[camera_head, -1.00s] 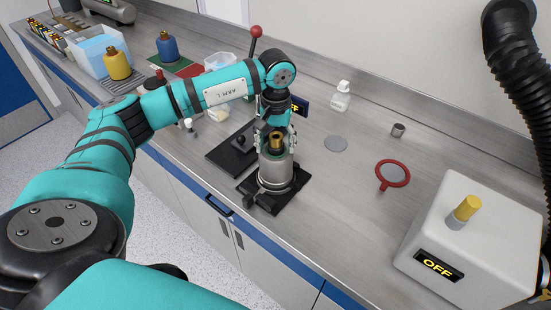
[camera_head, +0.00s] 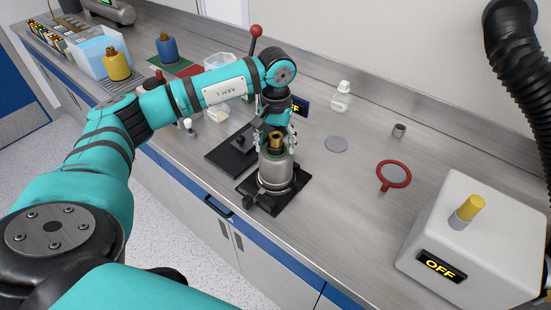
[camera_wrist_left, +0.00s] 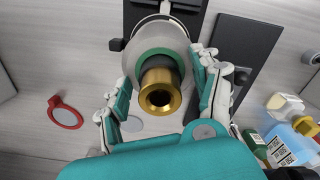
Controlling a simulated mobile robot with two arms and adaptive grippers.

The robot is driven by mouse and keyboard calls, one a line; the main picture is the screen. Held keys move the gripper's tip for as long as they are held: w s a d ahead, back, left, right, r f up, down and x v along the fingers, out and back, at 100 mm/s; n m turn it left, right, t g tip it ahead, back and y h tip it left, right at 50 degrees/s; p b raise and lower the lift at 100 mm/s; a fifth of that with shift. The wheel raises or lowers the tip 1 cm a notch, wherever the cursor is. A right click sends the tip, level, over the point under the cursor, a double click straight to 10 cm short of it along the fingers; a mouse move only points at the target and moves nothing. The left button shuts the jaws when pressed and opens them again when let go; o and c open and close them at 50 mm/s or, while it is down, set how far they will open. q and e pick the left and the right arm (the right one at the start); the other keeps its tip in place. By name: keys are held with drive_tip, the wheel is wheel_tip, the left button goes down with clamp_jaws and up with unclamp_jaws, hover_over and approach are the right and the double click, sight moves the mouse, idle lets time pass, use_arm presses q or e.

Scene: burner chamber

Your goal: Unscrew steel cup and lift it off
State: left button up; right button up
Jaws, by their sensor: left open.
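The steel cup (camera_head: 275,176) stands upright on a black base (camera_head: 262,199) on the bench. A brass fitting (camera_head: 276,141) sticks up from its top. The left wrist view shows the cup's steel body (camera_wrist_left: 157,33), a green ring around the top opening and the brass fitting (camera_wrist_left: 160,92) in the middle. My left gripper (camera_head: 277,138) is over the cup from above, its fingers open on either side of the brass fitting and the cup's upper part. I cannot tell whether the fingers touch the cup. My right gripper is not in view.
A black plate (camera_head: 229,155) lies just left of the base. Right of the cup are a grey disc (camera_head: 336,144), a red-rimmed disc (camera_head: 394,174), a small metal cup (camera_head: 399,130) and a white box (camera_head: 472,242) showing OFF. A white bottle (camera_head: 341,97) stands behind.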

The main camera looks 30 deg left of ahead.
use_arm(q)
drive_tip(key=m+b, duration=0.2)
drive_tip(key=m, duration=0.1)
drive_tip(key=m+b, duration=0.1)
drive_tip(key=m, duration=0.1)
drive_tip(key=shift+f, duration=0.3)
drive_tip(key=m+b, duration=0.1)
drive_tip(key=m, duration=0.2)
drive_tip(key=shift+r, duration=0.1)
drive_tip(key=shift+r+m, duration=0.15)
drive_tip(key=shift+m, duration=0.45)
